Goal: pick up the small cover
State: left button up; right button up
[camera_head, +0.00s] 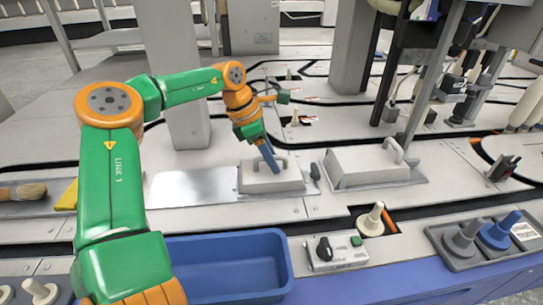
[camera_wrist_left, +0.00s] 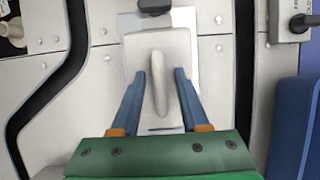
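The small cover (camera_head: 262,184) is a light grey block with a raised handle, on the table in the middle of the head view. In the left wrist view the small cover (camera_wrist_left: 172,45) lies directly ahead, its handle (camera_wrist_left: 158,85) running lengthwise. My left gripper (camera_head: 266,152) reaches down over it from above. In the left wrist view the two blue fingers of the left gripper (camera_wrist_left: 160,74) are apart, one on each side of the handle, with gaps visible. Whether the fingertips touch the cover's top is unclear. My right gripper is in neither view.
A larger cover (camera_head: 365,170) with a handle stands to the right. A bare metal plate (camera_head: 190,187) lies to the left. A blue bin (camera_head: 225,262), a switch box (camera_head: 338,255) and a grey tray with bobbins (camera_head: 468,262) are at the front. A brush (camera_head: 25,191) lies far left.

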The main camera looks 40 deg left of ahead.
pick_arm(q)
grip_shut()
dwell(1.2)
